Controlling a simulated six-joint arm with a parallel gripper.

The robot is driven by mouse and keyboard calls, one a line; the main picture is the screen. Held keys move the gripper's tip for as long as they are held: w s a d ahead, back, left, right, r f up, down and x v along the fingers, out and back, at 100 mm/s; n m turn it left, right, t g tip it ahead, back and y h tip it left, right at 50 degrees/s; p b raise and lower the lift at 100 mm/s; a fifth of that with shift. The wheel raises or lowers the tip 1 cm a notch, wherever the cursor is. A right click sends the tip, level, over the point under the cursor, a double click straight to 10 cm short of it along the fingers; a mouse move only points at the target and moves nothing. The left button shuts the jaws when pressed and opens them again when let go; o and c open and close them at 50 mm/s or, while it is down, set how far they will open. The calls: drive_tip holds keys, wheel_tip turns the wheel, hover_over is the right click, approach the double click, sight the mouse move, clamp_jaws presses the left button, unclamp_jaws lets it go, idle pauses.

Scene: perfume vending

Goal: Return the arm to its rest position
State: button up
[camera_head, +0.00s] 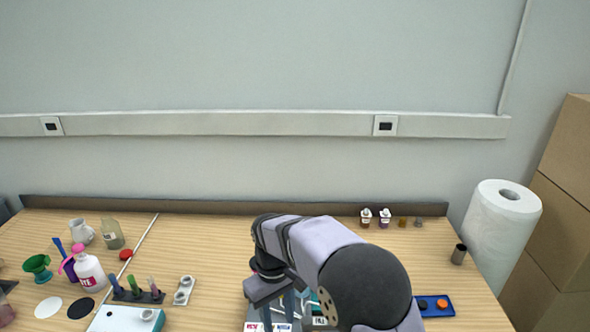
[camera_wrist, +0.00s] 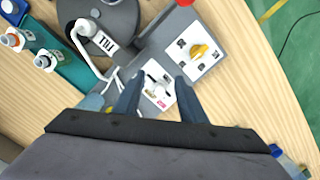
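My gripper (camera_wrist: 158,80) is open, its two dark fingers apart with nothing held between them. In the head view my gripper (camera_head: 281,316) hangs pointing down, low in the middle, over a grey machine (camera_head: 255,313). In the wrist view the grey machine (camera_wrist: 150,42) shows under the fingers. A white panel with printed marks (camera_wrist: 158,88) lies beyond the gap between the fingertips. I cannot tell whether the fingers touch it. My arm bends over the table's front and hides part of the machine.
A white panel with a yellow knob (camera_wrist: 197,52) and a white spout labelled FILL (camera_wrist: 103,42) are near the fingers. A teal rack (camera_wrist: 62,68) holds small bottles. Bottles (camera_head: 90,272) crowd the left, and a blue tray (camera_head: 433,311) and paper roll (camera_head: 503,235) stand right.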

drive_tip(key=s+d+f+m+t+b, duration=0.1)
drive_tip(key=s+d+m, duration=0.6)
drive_tip(key=s+d, duration=1)
drive_tip(key=d+f+b, duration=0.1)
drive_tip(key=d, duration=0.1)
drive_tip(key=shift+d+y+b, duration=0.3)
drive_tip(key=shift+d+b, duration=0.1)
drive_tip(key=shift+s, duration=0.1)
idle(1.8)
